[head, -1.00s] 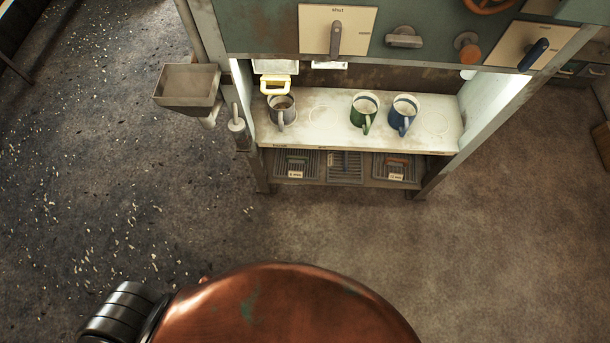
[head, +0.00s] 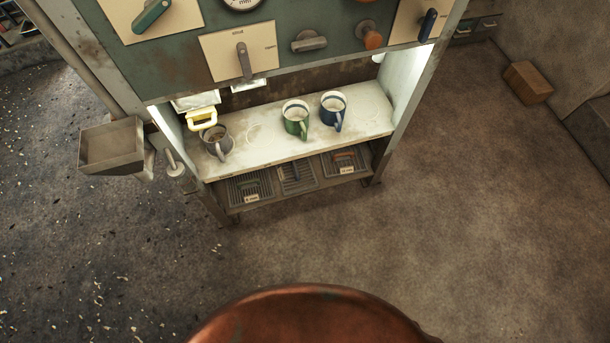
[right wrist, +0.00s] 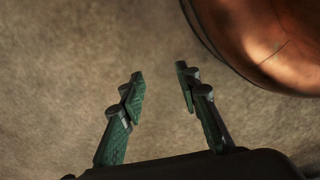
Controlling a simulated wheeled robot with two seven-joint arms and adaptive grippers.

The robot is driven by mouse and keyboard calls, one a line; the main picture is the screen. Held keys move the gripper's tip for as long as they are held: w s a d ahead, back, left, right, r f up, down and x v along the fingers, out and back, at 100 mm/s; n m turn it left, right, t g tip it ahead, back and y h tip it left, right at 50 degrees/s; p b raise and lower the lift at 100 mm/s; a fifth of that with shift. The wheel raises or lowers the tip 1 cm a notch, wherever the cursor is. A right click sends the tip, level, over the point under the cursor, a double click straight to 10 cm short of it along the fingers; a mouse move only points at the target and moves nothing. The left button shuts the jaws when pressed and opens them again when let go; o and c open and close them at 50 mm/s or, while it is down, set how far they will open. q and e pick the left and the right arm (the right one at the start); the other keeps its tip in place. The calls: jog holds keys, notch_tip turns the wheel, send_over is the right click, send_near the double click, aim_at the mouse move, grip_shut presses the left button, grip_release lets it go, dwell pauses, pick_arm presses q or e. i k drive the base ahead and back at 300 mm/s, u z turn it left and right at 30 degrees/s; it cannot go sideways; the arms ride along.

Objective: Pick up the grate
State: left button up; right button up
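Three dark slotted grates lie side by side on the low shelf under the counter in the head view: a left grate (head: 249,184) with a small white label, a middle grate (head: 296,172), and a right grate (head: 344,160) with another label. The label text is too small to read surely. A handle-like bar shows on each. My right gripper (right wrist: 160,75) is open and empty in the right wrist view, with bare floor behind its green fingers. It is not seen near the grates. My left gripper is not in view.
Above the grates, the pale counter (head: 265,143) holds a grey mug (head: 217,141), a green mug (head: 296,118) and a blue mug (head: 334,110). A metal bin (head: 112,146) hangs at the left. A brown box (head: 528,82) lies at the right. The floor before the stand is clear.

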aim_at(346, 170)
jog(key=z, duration=2.45)
jog(key=i, duration=1.5)
jog(key=u, duration=1.9)
